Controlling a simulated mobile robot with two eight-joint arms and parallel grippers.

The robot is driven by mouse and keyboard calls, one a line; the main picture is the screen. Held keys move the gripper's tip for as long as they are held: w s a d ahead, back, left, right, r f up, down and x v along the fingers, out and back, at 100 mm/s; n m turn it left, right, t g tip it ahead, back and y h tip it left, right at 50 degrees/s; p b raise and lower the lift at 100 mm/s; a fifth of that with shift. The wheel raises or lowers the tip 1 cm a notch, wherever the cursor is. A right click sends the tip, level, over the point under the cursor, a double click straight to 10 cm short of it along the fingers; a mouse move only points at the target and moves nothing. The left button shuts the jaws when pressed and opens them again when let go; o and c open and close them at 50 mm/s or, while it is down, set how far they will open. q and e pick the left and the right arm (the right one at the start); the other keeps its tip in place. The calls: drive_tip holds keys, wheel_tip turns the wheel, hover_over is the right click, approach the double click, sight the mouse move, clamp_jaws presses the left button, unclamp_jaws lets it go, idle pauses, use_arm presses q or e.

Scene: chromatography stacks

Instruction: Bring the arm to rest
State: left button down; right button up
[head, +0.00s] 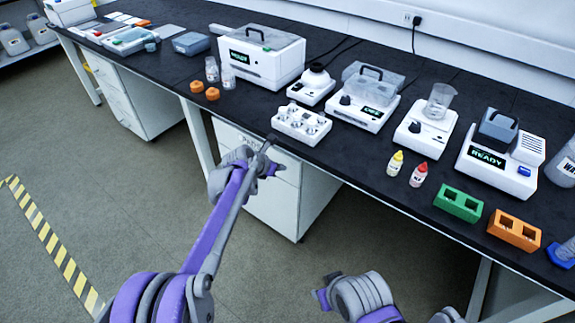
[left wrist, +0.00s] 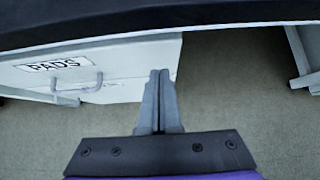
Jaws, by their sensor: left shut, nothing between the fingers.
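My left arm reaches up from the bottom left of the head view. Its gripper (head: 271,139) is close to the front edge of the dark bench, by the drawer labelled PADS. In the left wrist view the left gripper (left wrist: 158,76) is shut, its two grey fingers together with nothing between them. The fingers appear in front of the right part of the drawer front. Purple and grey links of my right arm show at the bottom of the head view, but no right fingers can be made out.
The bench (head: 350,165) carries a white vial rack (head: 302,124), two dropper bottles, a green block (head: 458,204) and an orange block (head: 514,231) along its front. White instruments stand behind. The PADS drawer (left wrist: 100,80) is below the bench edge. The floor in front is clear.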

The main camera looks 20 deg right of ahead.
use_arm(q)
drive_tip(key=p+v, duration=0.1)
drive_tip(key=v, duration=0.9)
drive_tip(key=shift+a+p, duration=0.25)
drive_tip(key=shift+p, duration=0.15)
use_arm(e)
drive_tip(key=shift+w+v, duration=0.25)
drive_tip(key=shift+v, duration=1)
